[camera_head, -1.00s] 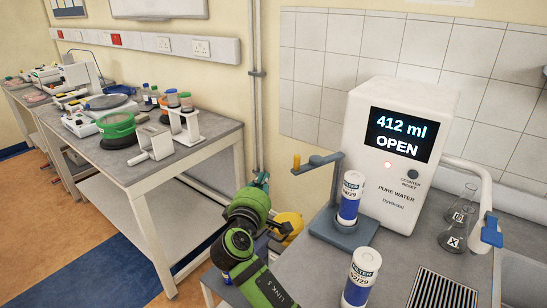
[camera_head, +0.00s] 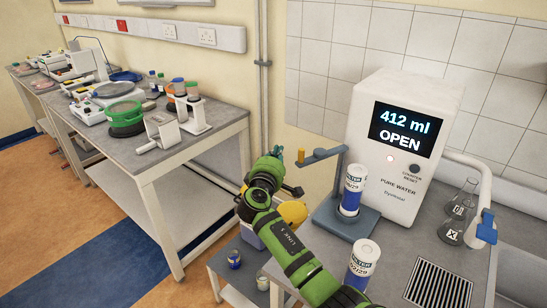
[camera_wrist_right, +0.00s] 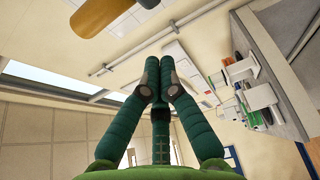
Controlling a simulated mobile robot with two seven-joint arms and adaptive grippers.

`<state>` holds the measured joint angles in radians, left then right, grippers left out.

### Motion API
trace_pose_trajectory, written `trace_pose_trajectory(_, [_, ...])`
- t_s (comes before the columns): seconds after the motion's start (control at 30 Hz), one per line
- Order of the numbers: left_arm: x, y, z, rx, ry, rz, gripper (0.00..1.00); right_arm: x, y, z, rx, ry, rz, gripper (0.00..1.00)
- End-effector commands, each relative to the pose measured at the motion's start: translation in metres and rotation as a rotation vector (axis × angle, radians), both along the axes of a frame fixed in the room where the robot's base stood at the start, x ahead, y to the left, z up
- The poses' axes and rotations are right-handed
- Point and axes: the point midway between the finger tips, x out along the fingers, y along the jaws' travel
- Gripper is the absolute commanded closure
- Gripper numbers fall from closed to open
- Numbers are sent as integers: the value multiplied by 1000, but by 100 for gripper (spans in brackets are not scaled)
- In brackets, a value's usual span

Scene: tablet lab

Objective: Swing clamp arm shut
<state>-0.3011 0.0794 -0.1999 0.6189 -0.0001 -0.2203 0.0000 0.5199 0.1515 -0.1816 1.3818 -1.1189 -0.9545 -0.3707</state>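The clamp arm (camera_head: 322,155) is a blue-grey bar on a post, pointing left, away from the filter cartridge (camera_head: 353,190). Its orange handle (camera_head: 301,156) stands at its left end; the handle also shows in the wrist view (camera_wrist_right: 103,15), top left. The cartridge stands upright on the clamp base (camera_head: 345,220). My right gripper (camera_head: 279,151) is just left of the handle, apart from it in the picture. In the wrist view its dark green fingers (camera_wrist_right: 159,68) meet at the tips with nothing between them. My left gripper is not in view.
The white water dispenser (camera_head: 395,150) stands behind the clamp. A second filter cartridge (camera_head: 361,265) is in front, near my right arm. A side bench (camera_head: 150,150) with lab gear is at left.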

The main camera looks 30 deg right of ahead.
Motion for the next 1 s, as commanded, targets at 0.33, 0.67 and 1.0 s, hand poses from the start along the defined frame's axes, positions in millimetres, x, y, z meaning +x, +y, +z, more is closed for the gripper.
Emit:
trace_pose_trajectory(0.33, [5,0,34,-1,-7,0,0,-31,-18,2,0,1,-1,100])
trace_pose_trajectory(0.67, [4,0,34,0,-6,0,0,-35,-20,0,0,0,-1,100])
trace_pose_trajectory(1.0, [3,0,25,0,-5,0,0,-27,-19,-3,1,-1,-1,100])
